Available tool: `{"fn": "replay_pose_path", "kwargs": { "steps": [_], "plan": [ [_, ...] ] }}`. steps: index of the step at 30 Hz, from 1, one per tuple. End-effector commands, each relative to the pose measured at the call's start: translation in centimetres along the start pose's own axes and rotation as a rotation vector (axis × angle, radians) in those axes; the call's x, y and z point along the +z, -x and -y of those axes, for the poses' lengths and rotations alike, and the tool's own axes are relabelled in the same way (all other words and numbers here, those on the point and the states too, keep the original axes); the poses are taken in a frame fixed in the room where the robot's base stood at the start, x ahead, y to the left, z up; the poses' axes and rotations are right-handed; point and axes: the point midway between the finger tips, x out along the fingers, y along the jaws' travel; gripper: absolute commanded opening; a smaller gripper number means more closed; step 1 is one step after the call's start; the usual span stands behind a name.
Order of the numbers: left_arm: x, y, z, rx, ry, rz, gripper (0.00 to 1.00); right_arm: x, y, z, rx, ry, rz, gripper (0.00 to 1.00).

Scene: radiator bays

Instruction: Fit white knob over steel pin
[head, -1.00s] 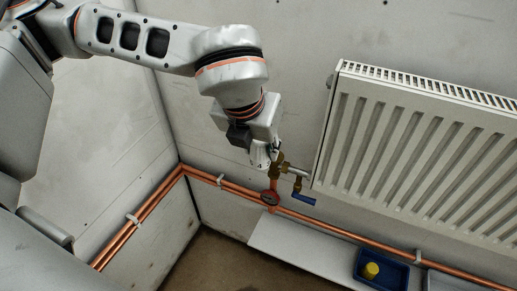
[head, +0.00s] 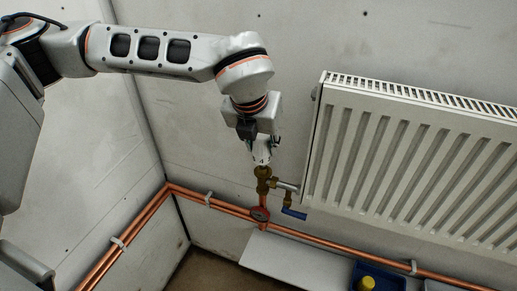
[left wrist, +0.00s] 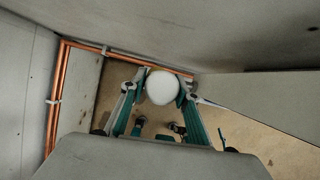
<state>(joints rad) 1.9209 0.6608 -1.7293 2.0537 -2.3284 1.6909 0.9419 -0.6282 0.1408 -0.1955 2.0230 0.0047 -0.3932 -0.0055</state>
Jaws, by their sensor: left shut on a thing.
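My left gripper (head: 261,158) points down, just above the brass valve (head: 263,181) at the radiator's lower left corner. In the left wrist view my left gripper (left wrist: 158,88) has its green-edged fingers on both sides of the round white knob (left wrist: 162,87) and is shut on it. In the head view the knob is hard to tell from the pale fingers. The steel pin cannot be made out; the knob and gripper cover the space over the valve. I cannot tell whether knob and valve touch. My right gripper is not in view.
The white radiator (head: 410,165) hangs close to the right of the gripper. Copper pipes (head: 190,194) run along the walls. A blue tray (head: 393,281) with a yellow thing (head: 367,283) stands lower right.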

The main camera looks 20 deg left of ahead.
Motion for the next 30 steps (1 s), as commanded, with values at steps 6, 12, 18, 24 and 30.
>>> {"fn": "replay_pose_path", "kwargs": {
  "steps": [6,12,18,24,30],
  "plan": [
    [0.4,-2.2,0.1,0.001,0.000,-0.007,0.07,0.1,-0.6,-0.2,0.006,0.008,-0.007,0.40],
    [0.2,-2.4,0.1,0.000,0.000,-0.001,0.07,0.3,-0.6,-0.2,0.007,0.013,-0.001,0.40],
    [0.2,-2.4,0.1,0.000,0.000,-0.001,0.07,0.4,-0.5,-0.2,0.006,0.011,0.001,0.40],
    [0.1,-2.7,0.1,0.000,0.000,-0.002,0.07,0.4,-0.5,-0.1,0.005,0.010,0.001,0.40],
    [0.1,-2.8,0.1,0.000,0.000,-0.001,0.07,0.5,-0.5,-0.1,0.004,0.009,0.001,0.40]
  ]
}}
